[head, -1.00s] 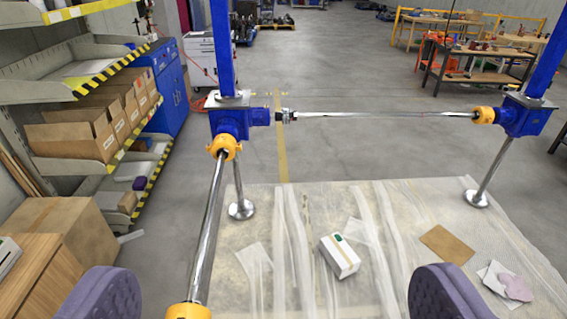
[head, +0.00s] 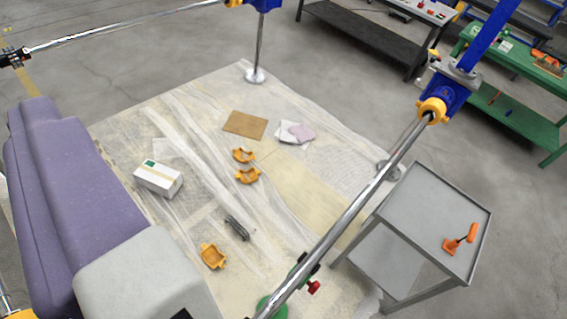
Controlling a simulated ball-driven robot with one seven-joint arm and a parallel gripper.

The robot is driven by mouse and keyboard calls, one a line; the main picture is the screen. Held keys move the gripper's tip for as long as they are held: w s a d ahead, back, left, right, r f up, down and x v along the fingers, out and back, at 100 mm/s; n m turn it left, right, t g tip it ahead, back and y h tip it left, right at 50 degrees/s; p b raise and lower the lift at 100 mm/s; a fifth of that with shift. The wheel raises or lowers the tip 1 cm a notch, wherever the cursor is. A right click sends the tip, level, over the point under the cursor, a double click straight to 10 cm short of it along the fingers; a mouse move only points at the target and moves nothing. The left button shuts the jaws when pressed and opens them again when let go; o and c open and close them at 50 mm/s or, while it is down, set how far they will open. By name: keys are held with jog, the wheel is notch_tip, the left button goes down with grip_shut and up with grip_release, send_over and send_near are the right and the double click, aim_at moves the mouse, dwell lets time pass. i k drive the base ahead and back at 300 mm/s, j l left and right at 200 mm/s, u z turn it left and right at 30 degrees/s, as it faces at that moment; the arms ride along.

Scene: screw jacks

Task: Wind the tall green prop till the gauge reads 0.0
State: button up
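A green round part (head: 264,305) shows at the bottom edge, mostly hidden behind a sloping silver shaft. A red knob (head: 314,287) on a dark fitting sits beside it. I cannot tell whether these belong to the tall green prop. No gauge reading can be made out. Large purple and grey shapes fill the left and lower left. They may be parts of my own arm, but I cannot pick out gripper fingers among them.
The silver shaft (head: 355,207) runs up to a blue screw jack (head: 449,96). A grey cart (head: 435,215) with an orange tool (head: 462,240) stands at right. A white box (head: 158,178), orange brackets (head: 212,256) and cardboard (head: 245,125) lie on the plastic sheet (head: 300,185).

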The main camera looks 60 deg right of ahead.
aim_at(314, 286)
jog(key=k+l+z, duration=0.2)
jog(key=k+z, duration=0.25)
jog(key=k+l+z, duration=0.4)
jog(key=k+j, duration=0.05)
